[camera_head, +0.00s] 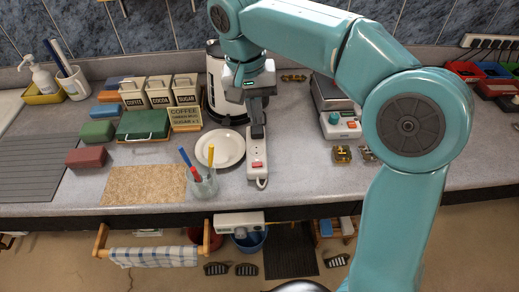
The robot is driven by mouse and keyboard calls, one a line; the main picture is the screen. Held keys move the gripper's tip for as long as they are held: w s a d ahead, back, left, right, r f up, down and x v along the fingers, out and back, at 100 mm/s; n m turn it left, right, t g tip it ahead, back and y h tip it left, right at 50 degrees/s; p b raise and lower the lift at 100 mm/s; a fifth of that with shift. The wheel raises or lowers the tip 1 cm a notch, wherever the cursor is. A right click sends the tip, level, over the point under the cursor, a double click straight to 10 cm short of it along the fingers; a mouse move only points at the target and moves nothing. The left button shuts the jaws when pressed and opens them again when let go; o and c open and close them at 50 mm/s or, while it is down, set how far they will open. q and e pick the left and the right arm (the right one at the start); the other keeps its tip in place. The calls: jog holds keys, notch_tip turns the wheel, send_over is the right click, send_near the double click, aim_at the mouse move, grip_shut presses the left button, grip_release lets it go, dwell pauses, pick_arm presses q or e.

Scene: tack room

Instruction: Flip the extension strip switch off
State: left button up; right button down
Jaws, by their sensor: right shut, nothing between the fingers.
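A white extension strip (257,160) lies on the grey worktop, its length running away from me. A dark plug (257,131) sits at its far end and a small red switch (256,165) shows nearer its front end. My right gripper (257,118) points down over the far end of the strip, by the plug. Its fingers are shut and empty. I cannot tell whether they touch the plug. My left gripper is not in view.
A white plate (220,148) and a glass with coloured handles (203,185) stand left of the strip. A kettle (213,85) is behind the gripper. A scale (340,124) and small brass items (342,154) are to the right. Bare worktop lies in front right.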

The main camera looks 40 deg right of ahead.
jog(key=a, duration=0.1)
send_near(260, 163)
notch_tip(260, 163, down, 6)
jog(key=shift+s+d+r, duration=0.1)
jog(key=shift+s+d, duration=0.05)
jog(key=shift+d, duration=0.05)
jog(key=shift+d+f, duration=0.1)
jog(key=shift+f, duration=0.35)
dwell(0.3)
jog(key=shift+f, duration=0.1)
